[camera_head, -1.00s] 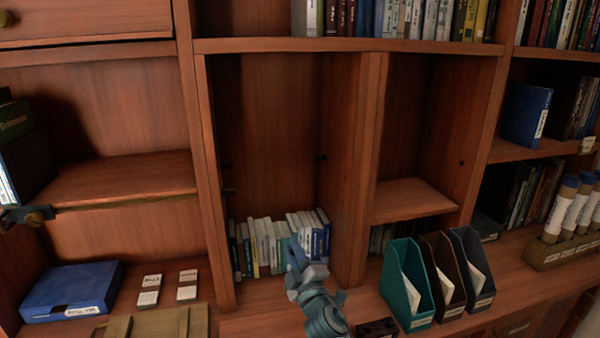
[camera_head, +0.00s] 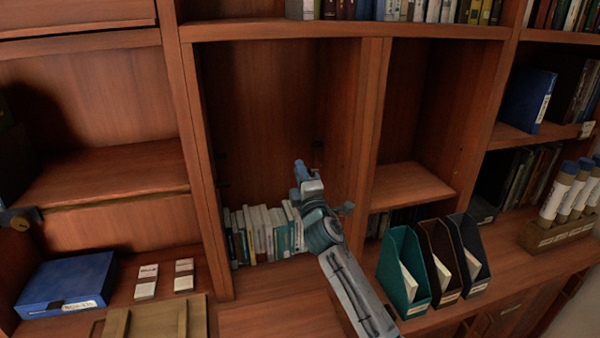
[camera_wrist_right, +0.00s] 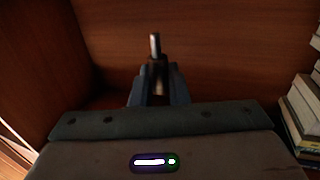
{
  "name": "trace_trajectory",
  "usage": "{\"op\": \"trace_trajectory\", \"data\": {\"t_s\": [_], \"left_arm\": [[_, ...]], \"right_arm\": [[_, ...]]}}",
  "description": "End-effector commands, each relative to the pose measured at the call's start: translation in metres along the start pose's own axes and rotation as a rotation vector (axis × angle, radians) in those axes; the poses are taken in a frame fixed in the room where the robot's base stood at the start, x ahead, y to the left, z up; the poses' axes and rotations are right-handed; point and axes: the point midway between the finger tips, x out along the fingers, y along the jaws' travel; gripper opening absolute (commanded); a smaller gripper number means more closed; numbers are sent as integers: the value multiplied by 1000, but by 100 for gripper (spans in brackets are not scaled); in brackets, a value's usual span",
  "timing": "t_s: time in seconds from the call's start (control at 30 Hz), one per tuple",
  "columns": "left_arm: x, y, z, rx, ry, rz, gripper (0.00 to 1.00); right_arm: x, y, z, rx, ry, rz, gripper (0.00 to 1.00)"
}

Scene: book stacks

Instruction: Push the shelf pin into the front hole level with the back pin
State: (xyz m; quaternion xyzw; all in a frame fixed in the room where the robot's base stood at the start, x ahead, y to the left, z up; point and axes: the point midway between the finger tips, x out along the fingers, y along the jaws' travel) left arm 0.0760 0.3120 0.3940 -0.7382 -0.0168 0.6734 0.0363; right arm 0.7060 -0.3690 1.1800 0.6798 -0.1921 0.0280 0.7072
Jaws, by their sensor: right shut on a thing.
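My right gripper (camera_head: 300,168) reaches up from the lower right into the tall middle bay. In the right wrist view its jaws (camera_wrist_right: 156,84) are shut on a small shelf pin (camera_wrist_right: 155,46), which sticks out past the fingertips towards a wood panel (camera_wrist_right: 210,45). A gap shows between pin and panel, though I cannot tell how wide. A dark back pin (camera_head: 318,143) shows on the bay's right wall, right of and above the gripper. I cannot make out the front hole.
A row of books (camera_head: 262,232) stands on the bay floor, close behind the gripper. The upright divider (camera_head: 368,140) is right of my arm. A teal magazine file (camera_head: 404,268) stands close to my forearm. The upper bay is empty.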

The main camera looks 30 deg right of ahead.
Motion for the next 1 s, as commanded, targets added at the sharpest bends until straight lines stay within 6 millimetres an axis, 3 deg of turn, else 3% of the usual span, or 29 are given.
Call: {"op": "trace_trajectory", "data": {"t_s": [0.6,1.0], "left_arm": [[14,1,-7,0,11,0,40],[15,1,-6,0,10,0,40]], "right_arm": [[0,-1,50,-2,0,1,0],[0,0,56,1,0,0,0]]}}
